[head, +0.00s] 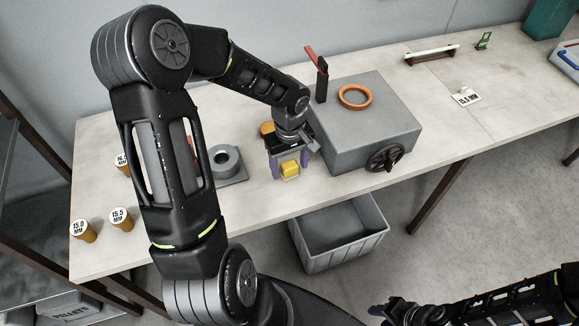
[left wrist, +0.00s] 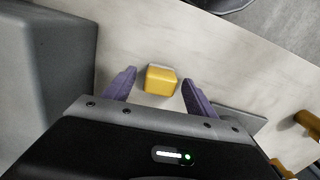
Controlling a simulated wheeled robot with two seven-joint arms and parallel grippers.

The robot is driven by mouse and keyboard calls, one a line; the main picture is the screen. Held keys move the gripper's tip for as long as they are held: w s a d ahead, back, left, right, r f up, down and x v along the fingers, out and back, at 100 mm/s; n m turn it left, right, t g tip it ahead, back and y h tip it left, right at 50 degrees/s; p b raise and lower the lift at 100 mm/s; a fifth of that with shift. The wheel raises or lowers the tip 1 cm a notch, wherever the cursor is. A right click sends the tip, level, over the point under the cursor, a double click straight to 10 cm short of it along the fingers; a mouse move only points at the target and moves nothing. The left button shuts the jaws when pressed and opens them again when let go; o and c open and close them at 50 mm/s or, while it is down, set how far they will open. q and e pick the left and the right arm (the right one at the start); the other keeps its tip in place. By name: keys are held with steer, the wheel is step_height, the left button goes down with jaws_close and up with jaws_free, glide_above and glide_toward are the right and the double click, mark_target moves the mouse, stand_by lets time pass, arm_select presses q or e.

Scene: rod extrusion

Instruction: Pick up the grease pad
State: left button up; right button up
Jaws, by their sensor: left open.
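The grease pad looks like a small yellow block (head: 290,169) on the table, just in front of the grey machine's left side. My left gripper (head: 291,172) is above it, pointing down, with its purple fingers apart. In the left wrist view the yellow block (left wrist: 161,80) lies between the two open fingertips (left wrist: 156,84), with a gap on each side. A pale edge shows along the block's far side. My right gripper (head: 388,312) is at the bottom of the head view, away from the table; its jaw opening cannot be made out.
The grey machine (head: 365,125) with an orange ring (head: 355,97) and a black handwheel (head: 386,158) stands right of my left gripper. A grey ring on a plate (head: 226,160) is to the left. Labelled brown cylinders (head: 121,218) stand further left. A grey bin (head: 340,232) is below the table edge.

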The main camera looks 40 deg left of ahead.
arm_select(q)
steer(key=shift+f, duration=0.55)
steer(key=shift+c, duration=0.5)
jaws_close()
